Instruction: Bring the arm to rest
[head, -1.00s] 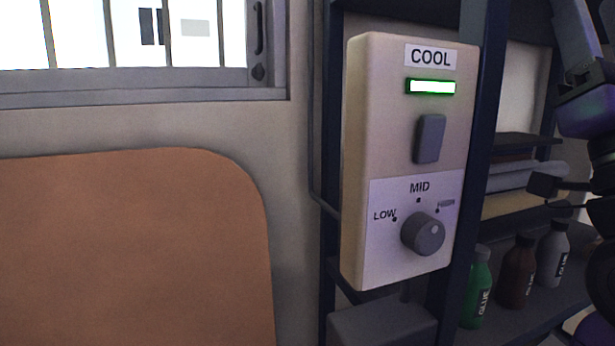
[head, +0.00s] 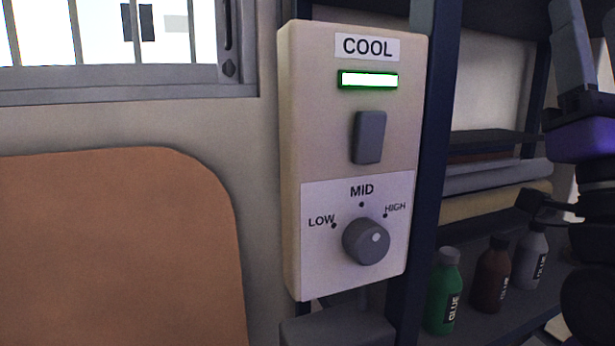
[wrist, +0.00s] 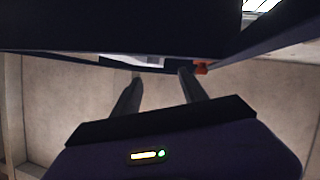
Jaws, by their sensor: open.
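My arm is at the right edge in the head view. Part of my gripper (head: 543,203) shows there as a dark finger in front of the shelves, with the rest cut off or hidden. In the wrist view my gripper (wrist: 158,76) has its two fingers apart with nothing between them. A cream control box (head: 290,170) labelled COOL stands left of my arm and apart from it. It has a lit green-edged indicator (head: 368,80), a grey rocker switch (head: 369,137) and a round knob (head: 366,241).
A dark shelf unit (head: 423,150) stands behind the box. Green (head: 443,295), brown (head: 492,275) and grey (head: 530,256) glue bottles stand on its lower shelf, near my arm. Folded cloths (head: 495,178) lie above. A brown padded panel (head: 110,250) and a barred window (head: 90,40) are at the left.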

